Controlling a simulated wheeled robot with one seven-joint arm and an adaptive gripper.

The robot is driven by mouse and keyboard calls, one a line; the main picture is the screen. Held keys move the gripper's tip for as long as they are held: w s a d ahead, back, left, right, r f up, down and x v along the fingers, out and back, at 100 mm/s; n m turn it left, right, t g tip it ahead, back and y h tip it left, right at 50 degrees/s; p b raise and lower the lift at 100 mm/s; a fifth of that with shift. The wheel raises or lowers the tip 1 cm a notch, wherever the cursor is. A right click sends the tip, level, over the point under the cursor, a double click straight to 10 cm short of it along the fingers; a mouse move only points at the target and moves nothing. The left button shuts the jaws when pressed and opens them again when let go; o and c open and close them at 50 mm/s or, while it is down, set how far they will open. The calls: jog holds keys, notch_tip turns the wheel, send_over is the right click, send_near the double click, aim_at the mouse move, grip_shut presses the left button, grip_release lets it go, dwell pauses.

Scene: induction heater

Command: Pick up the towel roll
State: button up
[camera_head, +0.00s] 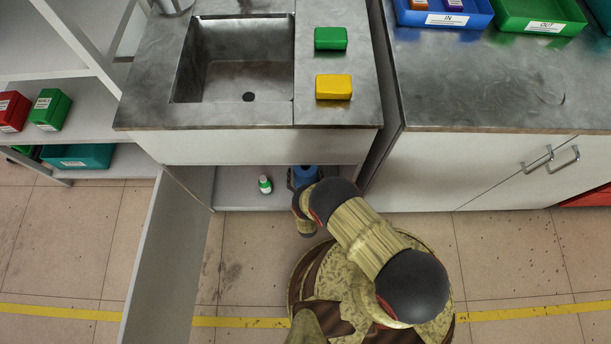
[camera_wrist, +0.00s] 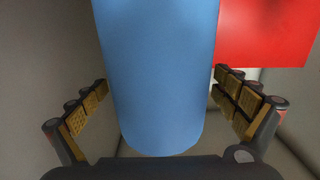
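The towel roll (camera_head: 304,173) is a blue cylinder inside the open cabinet under the sink, partly hidden by my arm in the head view. In the wrist view the blue roll (camera_wrist: 157,75) fills the middle of the picture. My gripper (camera_wrist: 165,110) is open, with one finger on each side of the roll. A gap shows between the left finger and the roll. The right finger is close to the roll's edge, and I cannot tell whether it touches. In the head view my gripper is mostly hidden by the cabinet and arm.
A small green and white bottle (camera_head: 265,184) stands left of the roll in the cabinet. The open cabinet door (camera_head: 167,262) is to the left of my arm. A red surface (camera_wrist: 265,32) shows behind the roll. The sink counter (camera_head: 220,117) is above.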

jog(key=shift+c, duration=1.1)
jog(key=c, duration=1.5)
jog(key=shift+c, duration=0.2)
